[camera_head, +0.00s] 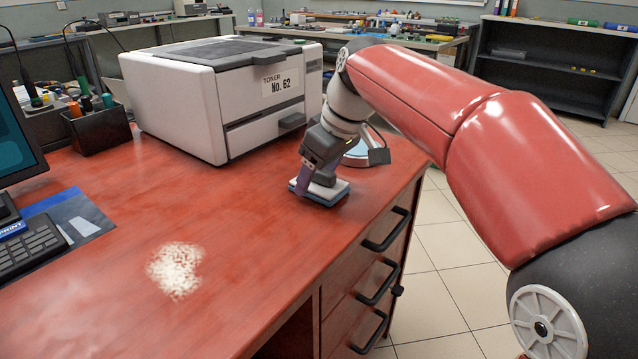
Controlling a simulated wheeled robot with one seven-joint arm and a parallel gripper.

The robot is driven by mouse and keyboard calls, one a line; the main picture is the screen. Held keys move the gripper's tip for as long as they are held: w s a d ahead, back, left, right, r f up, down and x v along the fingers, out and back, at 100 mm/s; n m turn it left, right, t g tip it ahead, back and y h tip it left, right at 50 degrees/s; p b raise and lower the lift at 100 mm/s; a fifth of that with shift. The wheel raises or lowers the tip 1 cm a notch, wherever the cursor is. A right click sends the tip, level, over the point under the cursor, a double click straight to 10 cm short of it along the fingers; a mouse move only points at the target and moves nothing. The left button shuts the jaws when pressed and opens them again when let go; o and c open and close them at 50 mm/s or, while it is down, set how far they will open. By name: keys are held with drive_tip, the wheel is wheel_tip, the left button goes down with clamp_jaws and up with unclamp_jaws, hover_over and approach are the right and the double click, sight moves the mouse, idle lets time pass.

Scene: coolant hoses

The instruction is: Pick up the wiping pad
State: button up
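The wiping pad (335,193) is near the desk's right edge, in front of the printer. It has a blue underside, a pale layer above it and a dark grip on top. It looks level and at or very close to the desk top. My gripper (314,180) points down over the pad, with one finger beside the pad's grip on the left. The other finger is hidden, so I cannot tell whether the fingers are closed on the grip. A patch of pale crumbs or powder (175,270) lies on the red desk (235,215) at the front left.
A printer (185,110) labelled "TONER No. 62" stands behind the pad. A round pale-blue item (358,152) sits behind my gripper. A pen box (98,130), keyboard (25,248) and monitor (15,135) are at left. The desk's middle is clear.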

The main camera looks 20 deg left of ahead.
drive_tip(key=c, duration=0.6)
wheel_tip(320, 180, up, 10)
drive_tip(key=p, duration=0.2)
drive_tip(key=shift+p, duration=0.3)
drive_tip(key=shift+c, duration=0.2)
drive_tip(key=o, duration=0.4)
drive_tip(key=c, duration=0.3)
